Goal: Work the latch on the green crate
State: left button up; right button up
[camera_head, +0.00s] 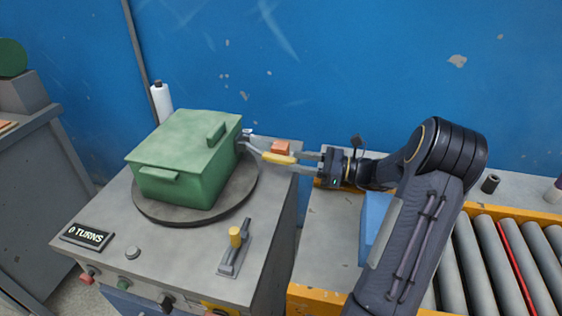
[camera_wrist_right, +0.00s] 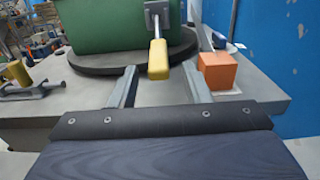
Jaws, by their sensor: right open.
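The green crate (camera_head: 185,160) sits closed on a dark round turntable (camera_head: 160,212) on the grey cabinet top. Its latch has a grey bracket on the crate's right side and a lever with a yellow grip (camera_head: 278,158) that points right, out from the crate. The same grip shows in the right wrist view (camera_wrist_right: 158,60). My right gripper (camera_head: 301,163) is open at the outer end of the grip. In the wrist view its fingers lie to either side of the grip's line, with gaps on both sides. My left gripper is not in view.
An orange block (camera_head: 281,147) lies just behind the latch grip, close to the right finger in the wrist view (camera_wrist_right: 217,71). A small yellow-knobbed lever (camera_head: 235,237) stands at the front. A "0 TURNS" display (camera_head: 86,236) is front left. A roller conveyor (camera_head: 485,262) is at right.

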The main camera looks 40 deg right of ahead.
aim_at(280, 157)
jog(key=x, duration=0.6)
jog(key=shift+r, duration=0.1)
jog(key=shift+s, duration=0.1)
grip_shut()
